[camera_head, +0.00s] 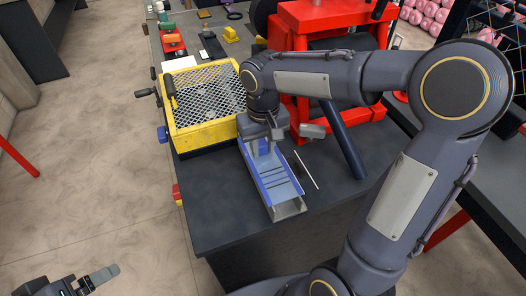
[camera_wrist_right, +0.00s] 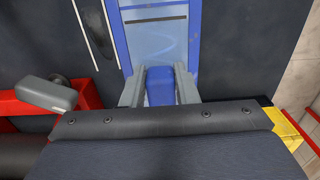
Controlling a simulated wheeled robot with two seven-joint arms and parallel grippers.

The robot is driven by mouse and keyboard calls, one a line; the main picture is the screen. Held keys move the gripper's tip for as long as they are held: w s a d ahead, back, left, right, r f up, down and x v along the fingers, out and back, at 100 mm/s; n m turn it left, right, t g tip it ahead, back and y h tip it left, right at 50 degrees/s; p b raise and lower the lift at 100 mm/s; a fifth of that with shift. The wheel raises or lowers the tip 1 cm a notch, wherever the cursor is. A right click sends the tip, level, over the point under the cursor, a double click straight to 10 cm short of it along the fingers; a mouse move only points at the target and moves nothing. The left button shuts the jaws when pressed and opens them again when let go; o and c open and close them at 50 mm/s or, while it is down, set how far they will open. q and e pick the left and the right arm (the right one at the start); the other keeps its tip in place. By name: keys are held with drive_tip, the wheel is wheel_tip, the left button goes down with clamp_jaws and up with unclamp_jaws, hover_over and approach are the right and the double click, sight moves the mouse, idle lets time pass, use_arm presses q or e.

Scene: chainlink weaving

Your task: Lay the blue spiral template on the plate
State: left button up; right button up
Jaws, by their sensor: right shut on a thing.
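A long piece with blue side rails and a grey-blue bed with dark slots, which I take to be the blue spiral template (camera_head: 272,182), lies along the dark table top beside the yellow tray. In the right wrist view the template (camera_wrist_right: 158,38) runs away from my fingers. My right gripper (camera_head: 265,145) is at its far end in the head view, shut on a blue block (camera_wrist_right: 160,86) there. I cannot tell the gap beneath it, nor pick out a separate plate. My left gripper (camera_head: 92,280) is low at the left, off the table; its jaws are unclear.
A yellow tray (camera_head: 205,134) with wire mesh stands left of the template. A red machine (camera_head: 318,22) stands behind. Thin light rods (camera_head: 307,171) lie to the template's right. The dark table's front corner (camera_head: 215,222) is bare.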

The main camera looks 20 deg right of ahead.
drive_tip(key=shift+r, duration=0.15)
drive_tip(key=shift+r, duration=0.65)
drive_tip(key=w+a+r, duration=0.4)
drive_tip(key=a+r, duration=0.7)
drive_tip(key=a, duration=0.2)
drive_tip(key=s+f+b, duration=0.1)
drive_tip(key=f+b, duration=0.1)
drive_tip(key=f, duration=0.2)
drive_tip(key=s+f+b, duration=0.1)
drive_tip(key=f, duration=0.3)
drive_tip(key=s+f+b, duration=0.1)
drive_tip(key=f+b, duration=0.1)
drive_tip(key=f, duration=0.3)
drive_tip(key=shift+s+b, duration=0.35)
drive_tip(key=shift+s, duration=0.05)
drive_tip(key=shift+s+d+f, duration=0.1)
drive_tip(key=shift+s+f, duration=0.15)
drive_tip(key=shift+f, duration=0.2)
drive_tip(key=shift+f+b, duration=1.15)
drive_tip(key=shift+f, duration=0.7)
